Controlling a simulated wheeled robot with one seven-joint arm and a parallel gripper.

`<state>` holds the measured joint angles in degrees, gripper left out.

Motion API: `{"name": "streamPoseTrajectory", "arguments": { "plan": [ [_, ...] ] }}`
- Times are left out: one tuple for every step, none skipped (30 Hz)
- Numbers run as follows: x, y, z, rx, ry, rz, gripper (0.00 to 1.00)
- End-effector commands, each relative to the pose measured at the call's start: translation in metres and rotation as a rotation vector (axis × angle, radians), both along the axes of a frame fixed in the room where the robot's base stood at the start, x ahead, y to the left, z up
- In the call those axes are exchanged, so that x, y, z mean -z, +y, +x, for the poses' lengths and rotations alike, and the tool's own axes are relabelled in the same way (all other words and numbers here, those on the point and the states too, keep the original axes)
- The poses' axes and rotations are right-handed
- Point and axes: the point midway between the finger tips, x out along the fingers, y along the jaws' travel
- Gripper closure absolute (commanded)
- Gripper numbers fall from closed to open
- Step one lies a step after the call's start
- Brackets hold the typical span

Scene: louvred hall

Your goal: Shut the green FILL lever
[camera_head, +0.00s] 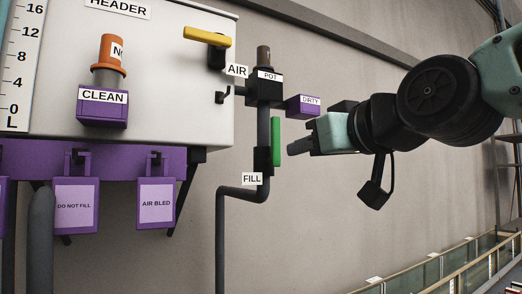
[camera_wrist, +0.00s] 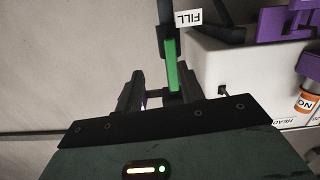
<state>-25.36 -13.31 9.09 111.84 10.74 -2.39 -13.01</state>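The green FILL lever (camera_head: 276,142) stands upright, parallel to the dark vertical pipe, just above the FILL label (camera_head: 252,178). In the wrist view the lever (camera_wrist: 173,68) lies ahead of my gripper, nearer the right finger. My gripper (camera_head: 293,147) is to the right of the lever in the head view, pointing left at its lower half, with a small gap seen between them. In the wrist view my gripper (camera_wrist: 160,76) has its fingers apart with nothing held. Whether the right finger touches the lever cannot be told.
A POT fitting (camera_head: 268,88) and a purple DIRTY block (camera_head: 303,105) sit above the lever. The white header tank (camera_head: 160,60), with a yellow lever (camera_head: 207,37) and purple CLEAN block (camera_head: 103,107), is left. Purple tags (camera_head: 156,205) hang below.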

Motion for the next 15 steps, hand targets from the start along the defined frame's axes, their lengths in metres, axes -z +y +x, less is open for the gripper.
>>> {"name": "streamPoseTrajectory", "arguments": {
  "plan": [
    [-0.013, 0.0, -0.008, -0.003, -0.021, 0.047, 0.62],
    [-0.019, 0.0, -0.01, -0.003, -0.029, 0.071, 0.62],
    [-0.026, -0.001, -0.013, -0.004, -0.038, 0.095, 0.62],
    [-0.03, -0.001, -0.015, -0.004, -0.043, 0.108, 0.62],
    [-0.033, -0.001, -0.016, -0.004, -0.046, 0.118, 0.62],
    [-0.036, -0.001, -0.016, -0.005, -0.05, 0.127, 0.62],
    [-0.037, 0.0, -0.016, -0.005, -0.05, 0.129, 0.62],
    [-0.038, 0.001, -0.015, -0.005, -0.05, 0.131, 0.62],
    [-0.038, 0.002, -0.012, -0.005, -0.05, 0.13, 0.62],
    [-0.038, 0.004, -0.01, -0.005, -0.048, 0.129, 0.62],
    [-0.038, 0.005, -0.008, -0.005, -0.047, 0.128, 0.62],
    [-0.039, 0.008, -0.005, -0.006, -0.047, 0.128, 0.62],
    [-0.039, 0.009, -0.002, -0.006, -0.047, 0.128, 0.62],
    [-0.039, 0.012, 0.002, -0.006, -0.046, 0.128, 0.62],
    [-0.039, 0.015, 0.006, -0.006, -0.046, 0.127, 0.62]
  ]
}}
